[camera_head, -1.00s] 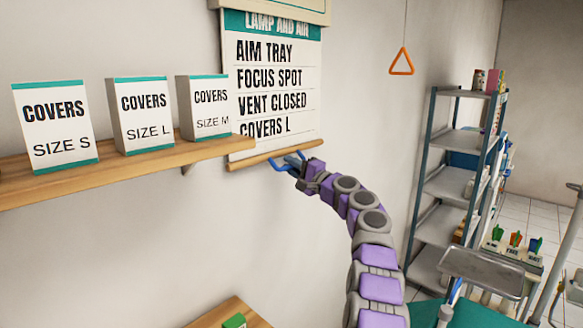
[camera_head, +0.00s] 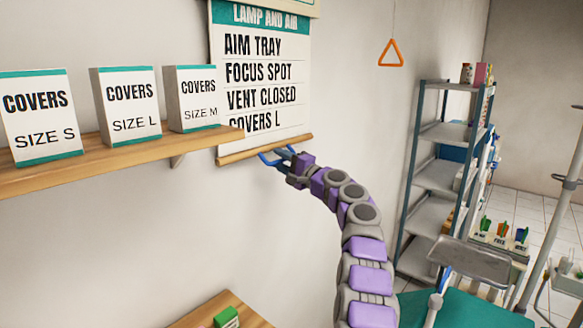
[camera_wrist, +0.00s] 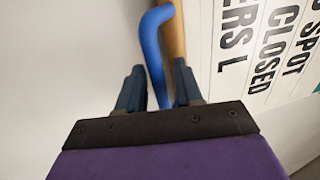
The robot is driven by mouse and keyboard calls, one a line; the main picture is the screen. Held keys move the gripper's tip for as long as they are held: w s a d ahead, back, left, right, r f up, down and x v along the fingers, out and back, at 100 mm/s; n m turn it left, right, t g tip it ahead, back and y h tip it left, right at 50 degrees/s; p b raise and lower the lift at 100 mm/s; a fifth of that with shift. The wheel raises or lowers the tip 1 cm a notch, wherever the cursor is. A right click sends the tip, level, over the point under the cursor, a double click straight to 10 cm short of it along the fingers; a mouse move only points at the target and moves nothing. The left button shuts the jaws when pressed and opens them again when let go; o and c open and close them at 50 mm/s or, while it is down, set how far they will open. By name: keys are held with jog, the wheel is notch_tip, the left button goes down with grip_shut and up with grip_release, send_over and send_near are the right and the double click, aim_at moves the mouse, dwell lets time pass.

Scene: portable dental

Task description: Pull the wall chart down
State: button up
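The wall chart (camera_head: 262,85) hangs on the wall, headed "LAMP AND AIR", with lines ending in "COVERS L". A wooden bar (camera_head: 238,154) runs along its bottom edge. A blue handle (camera_head: 268,159) is at this bar; it also shows in the wrist view (camera_wrist: 153,45), with the wooden bar (camera_wrist: 176,45) beside it. My gripper (camera_head: 284,163) reaches up to the handle from the lower right. In the wrist view my gripper's fingers (camera_wrist: 160,88) stand on either side of the blue handle and appear closed on it.
A wooden shelf (camera_head: 110,160) with three cover boxes, S (camera_head: 40,118), L (camera_head: 126,106) and M (camera_head: 194,98), juts out close left of the chart. An orange triangular pull (camera_head: 391,53) hangs to the right. A metal rack (camera_head: 440,178) and a tray (camera_head: 470,262) stand farther right.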

jog(key=shift+s+d+b, duration=0.3)
jog(key=shift+d, duration=0.05)
jog(key=v, duration=1.6)
jog(key=shift+b, duration=0.4)
jog(key=shift+s+d+f, duration=0.1)
jog(key=s+a+r+n+g, duration=0.1)
jog(key=s+a+n+g, duration=0.25)
jog(key=s+a, duration=0.35)
jog(key=s+a+r+n+g, duration=0.25)
jog(key=s+a+g, duration=0.2)
jog(key=s, duration=0.45)
jog(key=s+a+f+n+g+h, duration=0.1)
jog(key=s+f+n+g+h, duration=0.15)
jog(key=s, duration=0.45)
jog(key=s+a+f+n+g+h, duration=0.1)
jog(key=s+a+f, duration=0.1)
jog(key=s+f, duration=0.35)
jog(key=s+d+f+g+h, duration=0.1)
jog(key=s+d+f+h, duration=0.3)
jog(key=s+d+f, duration=0.2)
jog(key=s+d+f+m+h, duration=0.1)
jog(key=s+d+f+h, duration=0.3)
jog(key=s+d+f, duration=0.3)
jog(key=s+d+f+m+g+h, duration=0.1)
jog(key=s+d+f+h, duration=0.3)
jog(key=s+d+f, duration=0.3)
jog(key=s+d, duration=0.4)
jog(key=s, duration=0.5)
jog(key=shift+g, duration=0.35)
